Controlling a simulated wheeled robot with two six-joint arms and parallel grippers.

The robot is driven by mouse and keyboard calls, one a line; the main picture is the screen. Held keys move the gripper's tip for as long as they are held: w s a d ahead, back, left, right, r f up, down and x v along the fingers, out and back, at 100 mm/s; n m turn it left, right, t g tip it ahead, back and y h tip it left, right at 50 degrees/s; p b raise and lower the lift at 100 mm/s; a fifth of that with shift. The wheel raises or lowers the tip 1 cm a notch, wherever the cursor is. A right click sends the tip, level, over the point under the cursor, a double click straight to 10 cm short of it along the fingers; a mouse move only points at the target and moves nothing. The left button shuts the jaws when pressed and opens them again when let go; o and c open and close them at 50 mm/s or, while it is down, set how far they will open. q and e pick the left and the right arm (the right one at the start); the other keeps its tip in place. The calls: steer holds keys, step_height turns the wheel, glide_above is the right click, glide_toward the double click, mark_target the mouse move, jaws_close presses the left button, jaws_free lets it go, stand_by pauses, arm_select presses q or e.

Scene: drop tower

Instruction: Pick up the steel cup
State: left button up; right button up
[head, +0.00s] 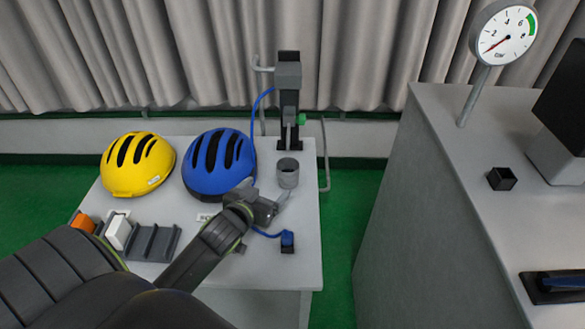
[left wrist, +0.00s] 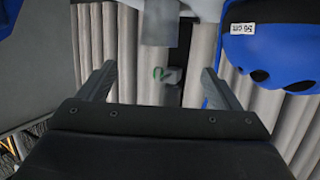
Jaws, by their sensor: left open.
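The steel cup (head: 288,172) is a grey open-topped cylinder standing upright on the light grey table, right of the blue helmet. My left gripper (head: 281,199) is just in front of the cup, on the near side, with its fingers pointing toward it. In the left wrist view the two fingers of my left gripper (left wrist: 158,72) are spread apart with nothing between them. A grey shape that looks like the cup (left wrist: 158,22) shows upside down beyond the fingertips, roughly centred between them. My right gripper is not in view.
A blue helmet (head: 217,162) and a yellow helmet (head: 137,164) stand left of the cup. A dark upright device (head: 288,100) stands behind it. A grey slotted rack (head: 153,243) is at the front left. A grey cabinet (head: 430,220) stands to the right across a gap.

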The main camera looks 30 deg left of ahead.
arm_select(q)
steer(key=x, duration=0.3)
steer(key=shift+w, duration=0.4)
glide_toward(292, 161)
steer(key=shift+w+a+f+p, duration=0.1)
steer(key=shift+w+f+p, duration=0.15)
steer(key=shift+w+f, duration=0.25)
steer(key=shift+w+a+f+p, duration=0.1)
steer(key=shift+w+f+p, duration=0.15)
steer(key=shift+w, duration=0.35)
steer(key=shift+w+f, duration=0.2)
steer(key=shift+w, duration=0.25)
steer(key=shift+w+a, duration=0.1)
steer(key=shift+w, duration=0.4)
steer(key=x, duration=0.2)
steer(key=p+x, duration=0.1)
steer(key=shift+r, duration=0.25)
steer(key=shift+w+a+f, duration=0.1)
steer(key=shift+w+f, duration=0.15)
steer(key=shift+w, duration=0.4)
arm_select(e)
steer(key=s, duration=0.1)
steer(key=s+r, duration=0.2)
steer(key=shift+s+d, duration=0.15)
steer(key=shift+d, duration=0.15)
arm_select(q)
steer(key=c, duration=1.1)
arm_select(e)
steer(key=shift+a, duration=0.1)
